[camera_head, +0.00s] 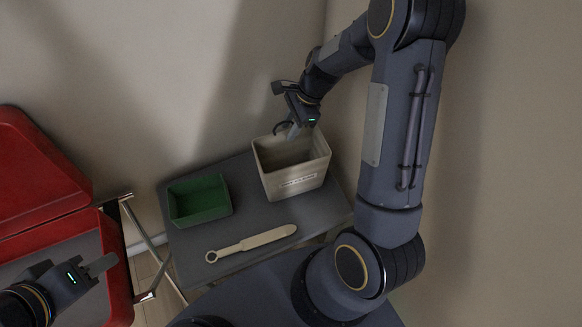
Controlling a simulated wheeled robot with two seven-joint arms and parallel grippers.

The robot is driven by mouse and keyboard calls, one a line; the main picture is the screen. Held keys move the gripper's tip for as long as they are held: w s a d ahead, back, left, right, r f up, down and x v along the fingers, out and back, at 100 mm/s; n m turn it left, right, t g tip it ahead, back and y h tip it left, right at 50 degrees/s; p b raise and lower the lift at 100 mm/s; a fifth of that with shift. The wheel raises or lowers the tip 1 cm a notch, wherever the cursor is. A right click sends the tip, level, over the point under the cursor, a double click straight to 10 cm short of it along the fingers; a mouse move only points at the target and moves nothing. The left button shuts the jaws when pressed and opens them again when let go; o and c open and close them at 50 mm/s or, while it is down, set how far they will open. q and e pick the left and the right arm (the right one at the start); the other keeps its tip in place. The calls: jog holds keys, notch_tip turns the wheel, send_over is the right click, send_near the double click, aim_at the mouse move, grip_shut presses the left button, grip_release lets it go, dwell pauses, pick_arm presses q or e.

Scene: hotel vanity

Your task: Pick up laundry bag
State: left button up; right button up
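A beige, open-topped, box-shaped container (293,185) with a small label on its front stands upright at the back right of the grey table; it may be the laundry bag, but I cannot tell for sure. My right gripper (294,131) points down at its back left rim. A dark curved loop (281,128) shows beside the fingers; I cannot tell what it belongs to. Whether the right fingers are open, or touch the rim, is unclear.
A green open tray (200,200) sits on the left of the grey table (255,222). A flat beige paddle-like item with a ring end (252,242) lies near the front edge. Walls close off the back and right.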

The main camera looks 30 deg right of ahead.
jog(key=x, duration=0.3)
jog(key=shift+f, duration=0.1)
grip_shut()
dwell(0.4)
